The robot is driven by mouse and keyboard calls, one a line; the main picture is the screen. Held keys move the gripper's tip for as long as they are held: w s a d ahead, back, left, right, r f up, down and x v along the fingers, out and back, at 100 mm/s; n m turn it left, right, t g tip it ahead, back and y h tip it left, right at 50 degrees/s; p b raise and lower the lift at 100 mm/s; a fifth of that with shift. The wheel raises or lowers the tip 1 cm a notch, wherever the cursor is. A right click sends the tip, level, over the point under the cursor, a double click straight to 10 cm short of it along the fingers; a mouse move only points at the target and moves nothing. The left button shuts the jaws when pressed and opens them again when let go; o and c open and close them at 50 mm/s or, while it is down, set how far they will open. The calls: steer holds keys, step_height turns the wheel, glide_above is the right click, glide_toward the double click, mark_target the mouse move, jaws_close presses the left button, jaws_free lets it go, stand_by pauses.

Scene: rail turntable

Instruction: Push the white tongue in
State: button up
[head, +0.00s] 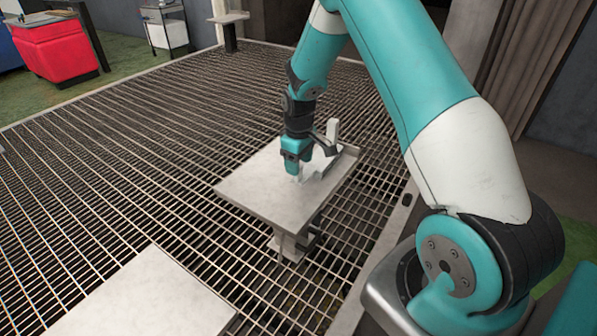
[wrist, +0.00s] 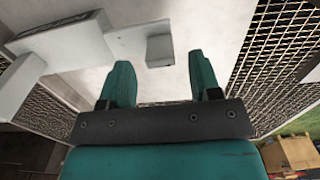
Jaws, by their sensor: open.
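My gripper (head: 297,168) is low over a pale table (head: 265,195) in the head view. In the wrist view its two teal fingers (wrist: 160,82) are spread apart with nothing between them. A white tongue (wrist: 128,42), a flat bar with a small raised block at its end, lies just beyond the fingertips. It sticks out from a larger light-grey housing (wrist: 62,52) at the left. In the head view the white fixture (head: 322,168) is partly hidden behind my gripper. I cannot tell whether a finger touches the tongue.
The table stands on a dark grating (head: 110,165) with open space around it. Another pale tabletop (head: 145,300) is at the bottom left. A red cabinet (head: 55,48) and a small white-topped stand (head: 229,18) are far back. A low ledge (head: 350,152) edges the table's far right.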

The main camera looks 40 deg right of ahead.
steer(key=shift+f, duration=2)
